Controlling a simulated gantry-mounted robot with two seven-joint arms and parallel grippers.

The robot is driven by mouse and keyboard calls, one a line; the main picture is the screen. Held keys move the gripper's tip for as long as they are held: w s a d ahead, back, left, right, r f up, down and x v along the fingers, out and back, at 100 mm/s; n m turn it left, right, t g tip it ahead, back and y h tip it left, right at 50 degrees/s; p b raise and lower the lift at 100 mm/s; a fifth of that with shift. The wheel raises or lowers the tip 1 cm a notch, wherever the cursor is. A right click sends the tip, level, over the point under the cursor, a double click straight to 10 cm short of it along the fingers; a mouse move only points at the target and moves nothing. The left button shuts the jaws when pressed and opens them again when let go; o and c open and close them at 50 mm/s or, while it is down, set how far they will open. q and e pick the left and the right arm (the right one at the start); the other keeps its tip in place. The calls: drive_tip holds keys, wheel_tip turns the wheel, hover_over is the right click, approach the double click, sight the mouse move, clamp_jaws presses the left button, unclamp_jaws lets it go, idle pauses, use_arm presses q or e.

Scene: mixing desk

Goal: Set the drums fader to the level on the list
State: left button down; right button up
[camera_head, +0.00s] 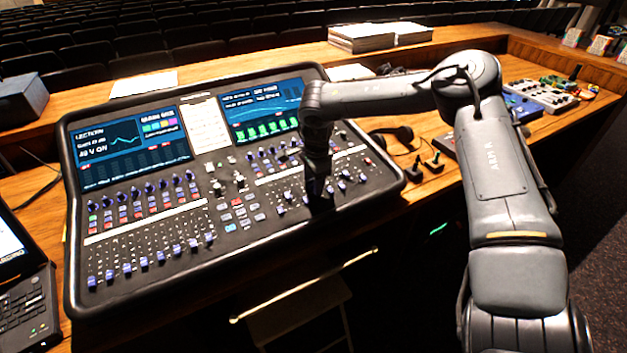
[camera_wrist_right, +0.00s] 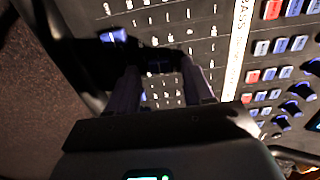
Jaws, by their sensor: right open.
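The mixing desk (camera_head: 245,215) has a row of faders with blue caps along its front left. My right gripper (camera_head: 318,192) reaches down over the right fader section and hides part of it. In the right wrist view, the right gripper (camera_wrist_right: 160,80) is open, its two dark fingers pointing at the panel. A dark blue fader cap (camera_wrist_right: 160,67) shows between the fingertips; I cannot tell whether they touch it. A brighter blue fader cap (camera_wrist_right: 115,37) lies to the upper left. A label strip (camera_wrist_right: 240,40) seems to read BASS; no drums label is readable. A white sheet (camera_head: 208,126) between the screens has print too small to read.
A laptop (camera_head: 25,285) stands at the left edge. A headset (camera_head: 395,136) and small stick controls (camera_head: 433,163) lie right of the desk. Paper stacks (camera_head: 380,36) sit on the back ledge. A rail (camera_head: 300,287) runs below the front edge.

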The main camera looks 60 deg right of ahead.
wheel_tip(320, 180, up, 11)
drive_tip(key=s+p, duration=0.1)
drive_tip(key=p, duration=0.1)
drive_tip(key=shift+a+f+p, duration=0.15)
drive_tip(key=shift+a+p, duration=0.15)
idle(0.6)
